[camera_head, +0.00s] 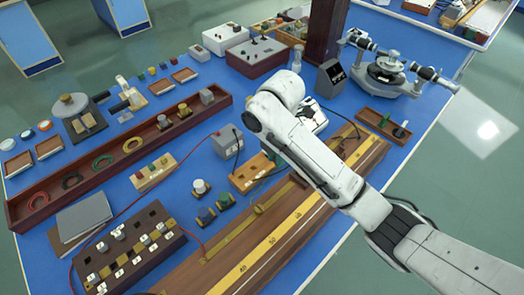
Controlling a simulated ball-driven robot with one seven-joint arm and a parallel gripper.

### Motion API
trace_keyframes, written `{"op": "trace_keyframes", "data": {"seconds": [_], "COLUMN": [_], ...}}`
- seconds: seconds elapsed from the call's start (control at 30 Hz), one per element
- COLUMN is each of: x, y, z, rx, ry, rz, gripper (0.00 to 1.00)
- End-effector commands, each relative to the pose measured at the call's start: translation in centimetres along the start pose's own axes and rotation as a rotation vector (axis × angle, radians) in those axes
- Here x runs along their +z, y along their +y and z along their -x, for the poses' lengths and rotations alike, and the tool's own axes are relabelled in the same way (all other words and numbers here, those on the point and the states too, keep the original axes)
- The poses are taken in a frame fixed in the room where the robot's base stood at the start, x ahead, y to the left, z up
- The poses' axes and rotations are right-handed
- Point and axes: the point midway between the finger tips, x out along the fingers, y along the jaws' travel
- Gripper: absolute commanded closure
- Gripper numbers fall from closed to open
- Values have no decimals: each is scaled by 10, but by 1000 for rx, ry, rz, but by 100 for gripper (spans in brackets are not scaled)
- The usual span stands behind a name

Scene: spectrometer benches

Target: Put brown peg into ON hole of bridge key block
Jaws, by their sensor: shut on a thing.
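A light wooden block (245,178) with small dark holes lies near the middle of the bench, left of my white arm. It may be the bridge key block, but I cannot read an ON mark on it. My arm reaches in from the lower right and bends above the bench just right of this block. My gripper's fingers are hidden behind my own arm, so I cannot see what is between them. I cannot pick out the brown peg.
A long ruled wooden board (235,250) runs diagonally under my arm. A dark box (150,255) with several metal plugs stands at lower left. A grey box (228,143) with cables is behind the light block. A dark post (326,30) rises at the back.

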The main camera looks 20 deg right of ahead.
Motion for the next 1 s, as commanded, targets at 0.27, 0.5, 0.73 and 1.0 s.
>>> {"op": "trace_keyframes", "data": {"seconds": [0.27, 0.5, 0.73, 1.0], "x": [6, 8, 8, 9], "y": [-36, -50, -52, -51], "z": [21, 26, 36, 48], "rx": [1, 2, 4, 4], "ry": [1, 0, 0, -1], "rz": [-1, 0, 1, 1], "gripper": [100, 100, 100, 100]}}
